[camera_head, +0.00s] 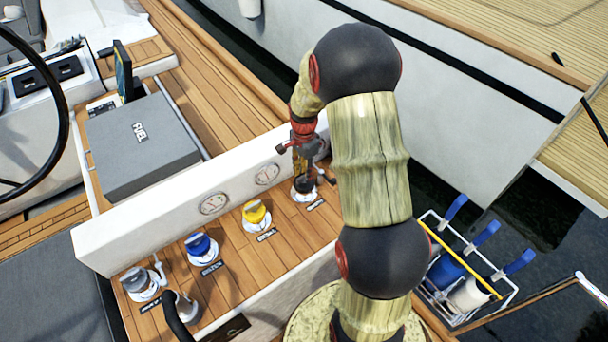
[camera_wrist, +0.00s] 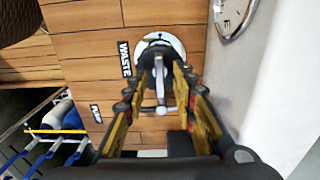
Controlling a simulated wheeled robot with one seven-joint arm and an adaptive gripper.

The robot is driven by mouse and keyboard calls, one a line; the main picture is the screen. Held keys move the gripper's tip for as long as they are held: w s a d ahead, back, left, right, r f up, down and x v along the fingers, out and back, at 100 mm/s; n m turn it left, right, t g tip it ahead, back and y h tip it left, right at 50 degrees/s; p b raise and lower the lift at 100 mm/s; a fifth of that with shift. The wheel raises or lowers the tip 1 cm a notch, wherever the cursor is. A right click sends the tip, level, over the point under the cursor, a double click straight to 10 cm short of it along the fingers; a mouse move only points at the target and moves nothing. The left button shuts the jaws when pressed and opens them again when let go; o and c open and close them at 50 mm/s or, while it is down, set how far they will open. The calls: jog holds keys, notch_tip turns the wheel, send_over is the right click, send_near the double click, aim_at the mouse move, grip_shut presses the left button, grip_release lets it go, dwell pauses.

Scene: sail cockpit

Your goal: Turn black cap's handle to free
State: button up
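The black cap (camera_head: 304,186) sits on a white round base on the wooden deck, at the far right of a row of caps. In the wrist view the black cap (camera_wrist: 158,62) is beside a label reading WASTE, with a small silver handle (camera_wrist: 161,100) pointing toward my gripper. My gripper (camera_wrist: 160,84) is right over the cap, its yellow and black fingers apart on either side of the cap and handle. I cannot see clear contact. In the head view my gripper (camera_head: 304,168) points down at the cap, partly hiding it.
Yellow (camera_head: 256,213), blue (camera_head: 200,245) and grey (camera_head: 137,280) caps stand to the left in the row. A white wall with gauges (camera_head: 213,203) runs close behind them. A rack of fenders (camera_head: 463,270) stands at the right. A grey FUEL box (camera_head: 142,145) lies beyond the wall.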

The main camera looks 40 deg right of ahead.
jog(key=shift+f, duration=0.3)
jog(key=shift+c, duration=0.4)
grip_shut()
